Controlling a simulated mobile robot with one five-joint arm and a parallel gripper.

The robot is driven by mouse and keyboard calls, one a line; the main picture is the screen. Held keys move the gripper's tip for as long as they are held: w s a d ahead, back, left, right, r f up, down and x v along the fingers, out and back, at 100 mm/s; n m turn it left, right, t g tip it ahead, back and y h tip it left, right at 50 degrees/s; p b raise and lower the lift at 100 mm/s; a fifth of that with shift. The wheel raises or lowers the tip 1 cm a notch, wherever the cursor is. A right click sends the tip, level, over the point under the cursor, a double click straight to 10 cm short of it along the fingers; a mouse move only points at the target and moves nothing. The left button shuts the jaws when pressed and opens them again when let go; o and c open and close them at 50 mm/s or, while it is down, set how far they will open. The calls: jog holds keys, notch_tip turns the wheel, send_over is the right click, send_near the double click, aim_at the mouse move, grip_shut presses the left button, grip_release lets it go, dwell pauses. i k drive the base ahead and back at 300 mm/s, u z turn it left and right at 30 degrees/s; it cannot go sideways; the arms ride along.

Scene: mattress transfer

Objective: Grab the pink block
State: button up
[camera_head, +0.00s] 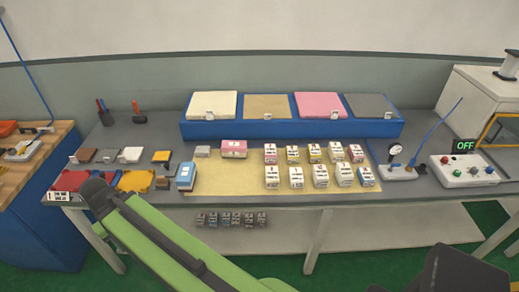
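A pink block (234,149) with a small white label lies on the worktable, at the back edge of the tan mat and left of the rows of small blocks. A flat pink slab (318,106) lies on the blue raised shelf behind, between a tan slab and a grey slab. My green arm reaches in from the bottom edge to a black joint at the left front of the table. The fingers of my gripper do not show, and nothing visible touches the pink block.
Several white labelled blocks (296,176) stand in two rows right of the pink block. A blue block (186,176) and coloured pads (135,181) lie left. A gauge (396,151) and control box (462,170) reading OFF stand right. The mat (230,183) is bare in front.

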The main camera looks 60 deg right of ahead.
aim_at(230, 149)
jog(key=z, duration=0.15)
jog(key=i, duration=1.5)
